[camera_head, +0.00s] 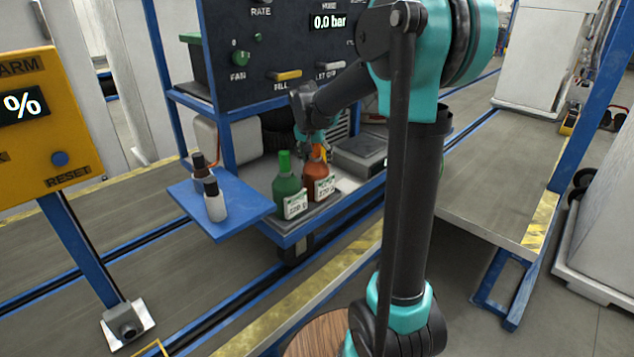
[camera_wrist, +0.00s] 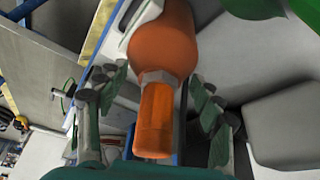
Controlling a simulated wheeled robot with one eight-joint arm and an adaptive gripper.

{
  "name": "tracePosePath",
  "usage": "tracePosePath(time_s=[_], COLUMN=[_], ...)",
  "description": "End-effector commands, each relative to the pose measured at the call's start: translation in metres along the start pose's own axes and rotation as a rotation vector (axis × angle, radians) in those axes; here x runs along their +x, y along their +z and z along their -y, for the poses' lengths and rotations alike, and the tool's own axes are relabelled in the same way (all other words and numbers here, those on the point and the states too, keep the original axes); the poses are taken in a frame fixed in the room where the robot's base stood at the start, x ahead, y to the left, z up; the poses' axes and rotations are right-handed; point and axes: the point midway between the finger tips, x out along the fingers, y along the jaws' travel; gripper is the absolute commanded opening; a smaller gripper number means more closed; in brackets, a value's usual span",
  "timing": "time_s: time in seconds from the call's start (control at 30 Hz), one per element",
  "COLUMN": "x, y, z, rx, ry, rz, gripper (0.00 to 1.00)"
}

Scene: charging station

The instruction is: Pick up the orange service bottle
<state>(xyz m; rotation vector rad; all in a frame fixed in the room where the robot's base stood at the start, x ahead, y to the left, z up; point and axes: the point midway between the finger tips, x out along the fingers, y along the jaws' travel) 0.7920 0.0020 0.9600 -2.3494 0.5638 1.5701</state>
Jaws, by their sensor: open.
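The orange service bottle (camera_head: 317,182) stands upright on the shelf of the station, with a white label on its front. In the wrist view its orange cap and neck (camera_wrist: 157,115) lie between the two fingers of my gripper (camera_wrist: 155,110). The fingers are open, with a gap visible on the right side of the neck. In the head view my gripper (camera_head: 315,148) is at the bottle's top, reaching from behind and above. Whether a finger touches the bottle cannot be told.
A green bottle (camera_head: 289,192) stands close on the left of the orange one. A blue side tray (camera_head: 237,212) holds a white bottle (camera_head: 215,203) and a dark-capped bottle. A grey box (camera_head: 360,154) is at the right, and the control panel (camera_head: 280,45) rises behind.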

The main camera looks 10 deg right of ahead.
Motion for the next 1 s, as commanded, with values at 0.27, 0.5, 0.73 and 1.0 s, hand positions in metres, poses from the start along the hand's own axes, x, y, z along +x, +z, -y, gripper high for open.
tracePosePath(time_s=[0.27, 0.5, 0.73, 1.0], x=[0.0030, 0.0028, 0.0027, 0.0024], y=[0.0002, 0.0001, 0.0001, -0.0001], z=[-0.0003, -0.0003, -0.0003, -0.0003], rx=[0.000, 0.000, 0.000, 0.000], ry=[0.000, 0.000, 0.000, 0.000], rz=[0.000, 0.000, 0.000, 0.000], gripper=[0.67, 0.37, 0.08, 0.00])
